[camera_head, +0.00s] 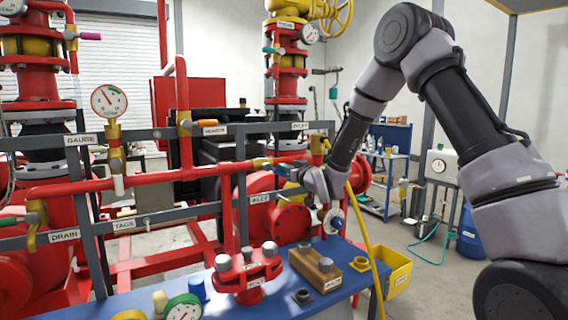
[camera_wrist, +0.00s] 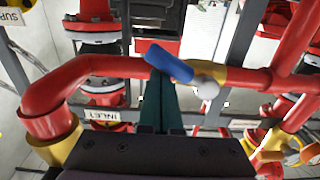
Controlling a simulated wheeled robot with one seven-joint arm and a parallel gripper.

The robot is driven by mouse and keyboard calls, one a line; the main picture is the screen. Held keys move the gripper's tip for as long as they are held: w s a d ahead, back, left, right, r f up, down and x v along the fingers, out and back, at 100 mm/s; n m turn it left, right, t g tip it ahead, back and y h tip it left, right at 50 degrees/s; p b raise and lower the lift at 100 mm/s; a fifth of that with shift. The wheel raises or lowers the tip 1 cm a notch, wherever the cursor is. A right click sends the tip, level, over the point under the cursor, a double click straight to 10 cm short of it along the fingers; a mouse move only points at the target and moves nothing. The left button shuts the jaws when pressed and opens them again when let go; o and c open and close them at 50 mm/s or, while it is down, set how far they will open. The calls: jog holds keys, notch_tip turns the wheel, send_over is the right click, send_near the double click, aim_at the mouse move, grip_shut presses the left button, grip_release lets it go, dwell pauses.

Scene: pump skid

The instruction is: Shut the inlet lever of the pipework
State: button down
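The inlet lever has a blue handle (camera_wrist: 168,62) and a pale round hub (camera_wrist: 206,87) on a yellow valve body (camera_wrist: 238,77). In the wrist view the valve sits in a red pipe (camera_wrist: 105,67), and the handle lies slanted across that pipe. My gripper (camera_wrist: 161,88) has its dark teal fingers close together, with no clear gap. Their tips are at the handle, which crosses over them and hides them. I cannot tell whether they touch.
Grey rails (camera_head: 190,209) cross in front and below. A blue bench (camera_head: 340,293) holds a red flange (camera_head: 247,277), gauge and wooden block. A yellow hose (camera_head: 361,218) hangs at the right of my gripper. A yellow bin (camera_head: 397,274) is at the bench's end.

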notch_tip(320, 180, down, 2)
jog(key=shift+s+a, duration=0.1)
jog(key=s+a+f, duration=0.1)
jog(key=a+f, duration=0.1)
jog(key=f, duration=0.1)
jog(key=shift+s+a, duration=0.25)
jog(key=shift+s, duration=0.1)
jog(key=v, duration=0.9)
jog(key=shift+w+d, duration=0.3)
jog(key=shift+d, duration=0.1)
dwell(0.4)
